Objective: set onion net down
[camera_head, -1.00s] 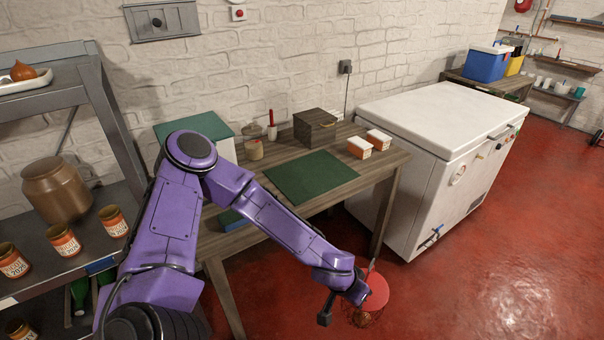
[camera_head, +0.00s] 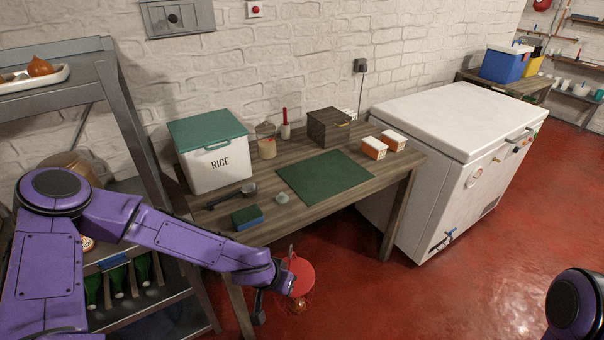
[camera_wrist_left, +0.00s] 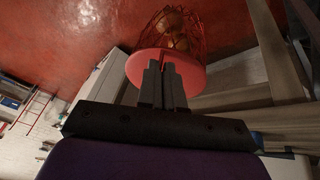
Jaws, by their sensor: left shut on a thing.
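The onion net (camera_head: 301,277) has a flat red disc top and a red mesh body with brown onions, which shows in the left wrist view (camera_wrist_left: 171,35). My left gripper (camera_head: 286,274) is shut on it at the disc. In the left wrist view the closed fingers (camera_wrist_left: 165,80) meet the disc's edge. The net is held off the table, over the red floor in front of the table's front edge. Its lower part is small and dim in the head view. My right gripper is not in view; only part of my right arm shows at the lower right.
The wooden table (camera_head: 250,232) bears a green mat (camera_head: 325,177) with clear space, a RICE bin (camera_head: 212,158), a scoop (camera_head: 232,196), a sponge (camera_head: 247,217), a dark box (camera_head: 327,126) and two cartons (camera_head: 374,147). A white freezer (camera_head: 450,120) stands right; a metal shelf (camera_head: 135,130) stands left.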

